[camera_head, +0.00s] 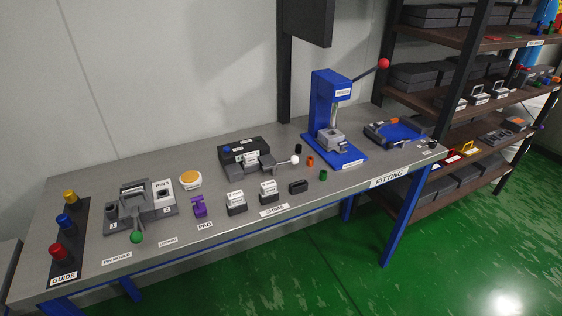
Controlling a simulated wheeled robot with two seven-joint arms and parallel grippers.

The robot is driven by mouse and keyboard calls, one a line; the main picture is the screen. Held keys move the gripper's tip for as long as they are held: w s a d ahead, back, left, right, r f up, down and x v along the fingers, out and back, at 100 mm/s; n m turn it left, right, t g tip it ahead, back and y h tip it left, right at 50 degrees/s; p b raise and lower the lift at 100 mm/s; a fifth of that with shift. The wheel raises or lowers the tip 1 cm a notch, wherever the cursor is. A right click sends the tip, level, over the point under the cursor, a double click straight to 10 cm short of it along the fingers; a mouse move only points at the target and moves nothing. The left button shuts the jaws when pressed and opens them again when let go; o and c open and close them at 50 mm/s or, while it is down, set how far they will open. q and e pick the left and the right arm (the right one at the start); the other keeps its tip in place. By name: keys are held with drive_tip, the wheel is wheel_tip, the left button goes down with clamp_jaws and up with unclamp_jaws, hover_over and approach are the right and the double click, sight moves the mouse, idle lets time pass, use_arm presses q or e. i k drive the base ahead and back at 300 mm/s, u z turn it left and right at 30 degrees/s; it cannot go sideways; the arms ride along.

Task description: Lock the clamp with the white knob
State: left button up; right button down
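The white knob (295,160) is a small ball at the right end of the lever of a grey clamp (265,168). The clamp sits in front of a black fixture (243,149) near the middle of the bench. Its lever points right, low over the bench top. The picture is too small to tell whether the clamp is locked. A second lever with a green knob (137,237) is on the grey fixture (150,206) at the left. Neither of my grippers shows in the head view, and nothing touches the clamp.
A blue press (332,105) with a red-knobbed lever stands right of the clamp. Small labelled blocks (236,197), a purple part (199,206) and small orange, green and black pieces lie nearby. A blue tray (394,133) is at the right. Shelves (460,100) stand beyond. The front strip is mostly clear.

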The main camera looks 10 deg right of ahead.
sight(294, 159)
drive_tip(key=u, duration=0.15)
drive_tip(key=i, duration=1.25)
drive_tip(key=z, duration=0.2)
